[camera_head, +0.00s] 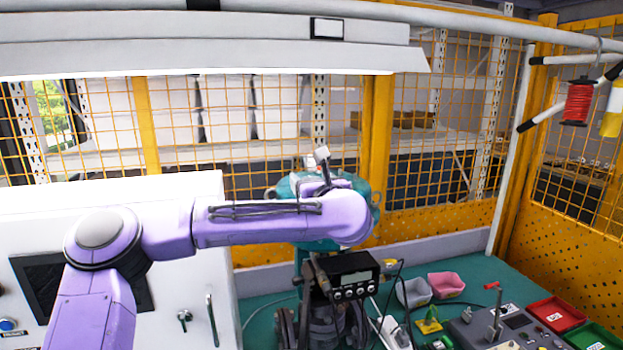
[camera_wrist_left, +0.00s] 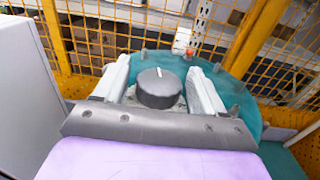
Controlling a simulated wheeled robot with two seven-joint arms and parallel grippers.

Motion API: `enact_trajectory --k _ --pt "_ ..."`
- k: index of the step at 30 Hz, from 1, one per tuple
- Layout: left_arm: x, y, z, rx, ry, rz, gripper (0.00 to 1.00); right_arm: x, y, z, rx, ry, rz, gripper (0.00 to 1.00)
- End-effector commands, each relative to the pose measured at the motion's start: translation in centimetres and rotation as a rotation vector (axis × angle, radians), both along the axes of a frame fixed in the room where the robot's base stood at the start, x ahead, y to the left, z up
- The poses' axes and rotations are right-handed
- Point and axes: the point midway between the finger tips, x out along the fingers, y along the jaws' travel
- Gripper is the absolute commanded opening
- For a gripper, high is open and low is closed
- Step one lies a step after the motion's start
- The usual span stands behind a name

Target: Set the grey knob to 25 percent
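The grey knob (camera_wrist_left: 158,92) is a dark round knob with a short white mark at its far edge, near the top in the left wrist view. It sits on the teal valve positioner (camera_wrist_left: 243,58). My left gripper (camera_wrist_left: 158,66) has its two pale fingers on either side of the knob, spread wide, with narrow gaps seeming to show. In the head view the teal positioner (camera_head: 289,185) stands behind my purple left arm, which hides the knob and most of the gripper. I cannot read a percent scale. My right gripper is in neither view.
A black display box (camera_head: 352,278) sits below the arm. A white cabinet (camera_head: 190,270) stands at left. Pink (camera_head: 446,285) and grey bins, a control panel (camera_head: 497,328) and red and green trays lie on the green bench at right. Yellow mesh fencing (camera_head: 270,130) runs behind.

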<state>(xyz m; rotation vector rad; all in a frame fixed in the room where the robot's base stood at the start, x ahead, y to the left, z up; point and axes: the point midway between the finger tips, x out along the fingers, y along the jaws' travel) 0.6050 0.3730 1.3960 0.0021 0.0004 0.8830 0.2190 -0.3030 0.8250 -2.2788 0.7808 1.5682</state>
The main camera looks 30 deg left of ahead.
Motion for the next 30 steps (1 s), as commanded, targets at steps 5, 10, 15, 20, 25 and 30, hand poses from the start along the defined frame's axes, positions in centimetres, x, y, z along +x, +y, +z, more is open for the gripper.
enact_trajectory --k 5,10,15,20,25,30 --pt "0.03 -0.03 0.01 0.000 0.000 0.000 0.23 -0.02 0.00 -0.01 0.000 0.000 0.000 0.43" --pt "-0.05 0.03 0.05 -0.001 -0.001 0.000 0.23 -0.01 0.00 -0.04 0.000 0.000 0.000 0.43" --pt "-0.11 0.12 0.10 -0.001 -0.001 0.001 0.23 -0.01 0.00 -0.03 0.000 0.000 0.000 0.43" --pt "-0.14 0.16 0.13 0.000 -0.002 0.002 0.23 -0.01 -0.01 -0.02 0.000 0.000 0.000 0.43" --pt "-0.14 0.16 0.16 0.000 -0.002 0.001 0.23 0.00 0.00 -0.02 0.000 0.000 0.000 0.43" --pt "-0.14 0.16 0.19 0.000 -0.003 0.001 0.23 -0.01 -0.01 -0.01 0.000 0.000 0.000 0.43"
